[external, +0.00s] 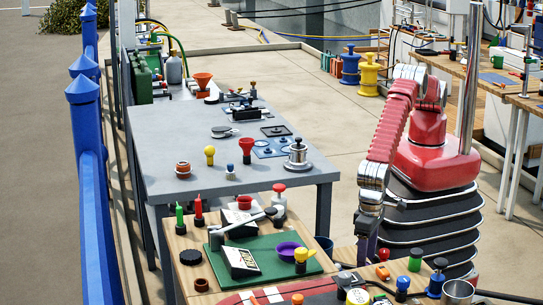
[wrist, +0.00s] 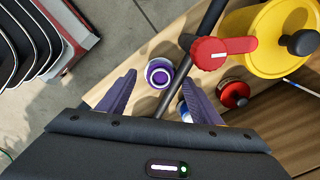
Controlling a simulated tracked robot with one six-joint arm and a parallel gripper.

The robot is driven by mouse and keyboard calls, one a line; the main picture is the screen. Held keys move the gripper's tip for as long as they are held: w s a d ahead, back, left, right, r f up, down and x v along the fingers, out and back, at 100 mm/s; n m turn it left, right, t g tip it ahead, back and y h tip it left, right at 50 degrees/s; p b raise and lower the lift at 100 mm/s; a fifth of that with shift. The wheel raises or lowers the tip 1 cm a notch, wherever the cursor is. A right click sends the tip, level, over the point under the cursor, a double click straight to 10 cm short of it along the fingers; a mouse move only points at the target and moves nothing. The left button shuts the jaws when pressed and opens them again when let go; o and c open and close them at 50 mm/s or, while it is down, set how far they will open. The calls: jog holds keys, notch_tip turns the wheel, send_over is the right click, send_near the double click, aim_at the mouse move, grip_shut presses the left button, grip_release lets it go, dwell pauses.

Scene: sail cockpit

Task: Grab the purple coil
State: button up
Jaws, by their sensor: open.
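In the wrist view, a small round purple thing with a pale ring and dark centre (wrist: 160,73) lies on the wooden top, between and beyond my fingers; it looks like the purple coil. In the external view, a purple ring-shaped thing (external: 290,251) lies on the green mat (external: 262,266); I cannot tell whether it is the same one. My gripper (external: 367,255) points down at the right of the front wooden table. Its purple fingers (wrist: 158,80) are apart, with nothing held between them.
In the wrist view, a dark bar, a red-handled part (wrist: 222,50), a yellow round thing (wrist: 275,45) and a red knob (wrist: 234,94) crowd the right. Several small items stand around my gripper in the external view. The grey table (external: 160,125) stands behind.

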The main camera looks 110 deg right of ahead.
jog(key=shift+f, duration=1.45)
jog(key=shift+c, duration=0.3)
jog(key=c, duration=1)
jog(key=shift+r, duration=0.15)
notch_tip(320, 180, up, 10)
jog(key=shift+f, duration=0.1)
